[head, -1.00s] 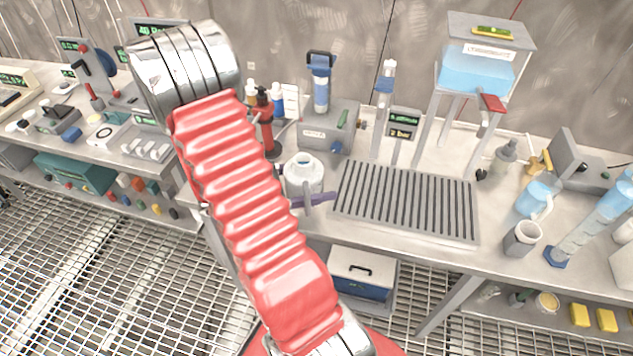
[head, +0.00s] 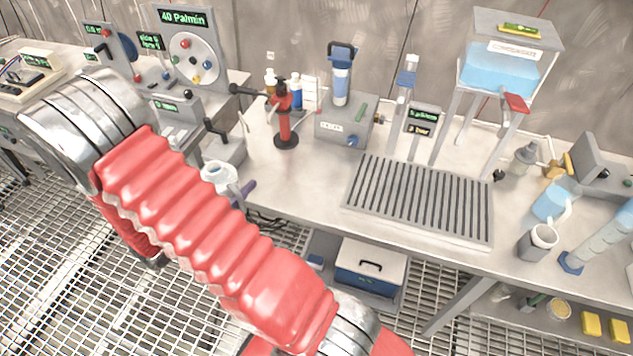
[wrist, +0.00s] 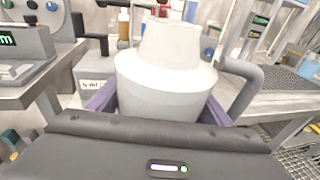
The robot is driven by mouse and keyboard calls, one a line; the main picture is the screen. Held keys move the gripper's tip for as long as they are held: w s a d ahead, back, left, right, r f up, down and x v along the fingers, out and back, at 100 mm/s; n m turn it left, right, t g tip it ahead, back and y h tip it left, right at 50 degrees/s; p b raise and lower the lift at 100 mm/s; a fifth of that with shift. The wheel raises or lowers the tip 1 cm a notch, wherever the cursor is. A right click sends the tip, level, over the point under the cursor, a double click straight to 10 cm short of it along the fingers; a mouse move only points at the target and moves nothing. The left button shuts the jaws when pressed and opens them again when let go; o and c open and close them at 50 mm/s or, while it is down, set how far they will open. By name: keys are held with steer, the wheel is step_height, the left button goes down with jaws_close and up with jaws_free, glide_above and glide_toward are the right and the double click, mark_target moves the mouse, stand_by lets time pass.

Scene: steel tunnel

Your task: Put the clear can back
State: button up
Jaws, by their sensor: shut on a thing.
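The can is a pale, whitish vessel with a narrow neck and a grey side handle. It shows in the head view (head: 220,176), partly hidden behind my red-sleeved arm, at the front edge of the bench. In the wrist view the can (wrist: 168,70) fills the middle and stands upright, its handle on the right. My gripper (wrist: 160,108) is shut on the can's body, with purple fingers on both sides. One purple finger also shows in the head view. The can's underside is hidden, and I cannot tell how high it is held.
A slatted drain grate (head: 420,200) lies on the bench, below a water tank (head: 500,70). A red hand pump (head: 284,120) and a grey valve box (head: 345,125) stand behind. A grey cup (head: 538,242) is at the right. Bare bench lies left of the grate.

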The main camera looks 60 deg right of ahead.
steer(key=w+a+f+n+t+y, duration=0.1)
steer(key=w+a+t, duration=0.4)
steer(key=a, duration=0.6)
steer(key=w+a+f+n+t+y, duration=0.2)
steer(key=w+a+n+t, duration=0.3)
steer(key=a, duration=0.7)
steer(key=shift+w+f+n+y, duration=0.3)
steer(key=shift+n+y, duration=0.1)
steer(key=shift+n, duration=0.4)
steer(key=shift+s, duration=0.1)
